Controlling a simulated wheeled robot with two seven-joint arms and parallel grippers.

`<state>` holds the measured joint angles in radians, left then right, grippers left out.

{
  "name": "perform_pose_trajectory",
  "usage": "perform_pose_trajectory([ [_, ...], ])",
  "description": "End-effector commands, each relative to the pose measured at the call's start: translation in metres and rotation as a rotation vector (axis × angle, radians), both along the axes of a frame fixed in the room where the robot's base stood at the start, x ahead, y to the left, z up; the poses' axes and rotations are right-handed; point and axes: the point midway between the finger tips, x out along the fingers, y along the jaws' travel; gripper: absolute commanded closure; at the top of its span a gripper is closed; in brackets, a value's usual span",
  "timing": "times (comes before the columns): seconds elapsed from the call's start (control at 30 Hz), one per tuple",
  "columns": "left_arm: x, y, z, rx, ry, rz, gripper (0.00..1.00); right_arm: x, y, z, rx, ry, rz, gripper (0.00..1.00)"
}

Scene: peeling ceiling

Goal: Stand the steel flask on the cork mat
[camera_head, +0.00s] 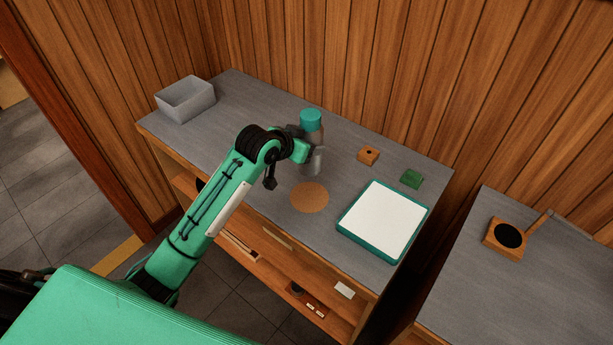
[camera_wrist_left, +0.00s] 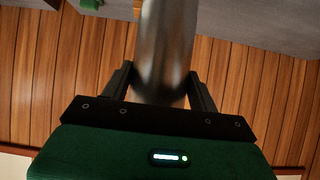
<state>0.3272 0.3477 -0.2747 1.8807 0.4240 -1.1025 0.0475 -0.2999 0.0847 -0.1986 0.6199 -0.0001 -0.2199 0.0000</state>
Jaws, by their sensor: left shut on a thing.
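The steel flask (camera_head: 314,161) is upright, with a teal cap (camera_head: 311,118), behind the cork mat (camera_head: 310,197) in the head view. My left gripper (camera_head: 308,141) is shut on the flask's body, below the cap. I cannot tell whether the flask's base touches the counter or hangs just above it. In the left wrist view the steel body (camera_wrist_left: 166,45) is between the two fingers of my left gripper (camera_wrist_left: 160,78). The cork mat is a flat round tan disc and is bare. My right gripper is not in view.
A white-topped teal tray (camera_head: 384,220) lies right of the mat. A small wooden block (camera_head: 368,155) and a green block (camera_head: 411,179) lie behind it. A grey bin (camera_head: 185,99) stands at the far left. The grey counter (camera_head: 240,105) is clear between bin and flask.

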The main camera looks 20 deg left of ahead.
Motion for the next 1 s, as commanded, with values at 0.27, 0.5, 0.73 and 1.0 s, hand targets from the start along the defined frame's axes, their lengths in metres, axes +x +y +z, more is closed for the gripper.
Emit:
perform_pose_trajectory([
  [0.27, 0.0, 0.0, -0.066, -0.001, 0.001, 0.002, 0.76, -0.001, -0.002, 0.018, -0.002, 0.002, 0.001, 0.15],
  [0.5, 0.0, 0.0, -0.09, -0.001, -0.003, 0.001, 0.76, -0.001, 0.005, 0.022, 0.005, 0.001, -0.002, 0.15],
  [0.73, 0.0, 0.0, -0.12, 0.0, -0.002, 0.001, 0.76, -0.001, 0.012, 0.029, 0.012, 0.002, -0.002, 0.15],
  [1.0, 0.0, 0.0, -0.127, 0.001, -0.006, 0.001, 0.76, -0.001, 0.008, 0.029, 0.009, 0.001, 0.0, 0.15],
])
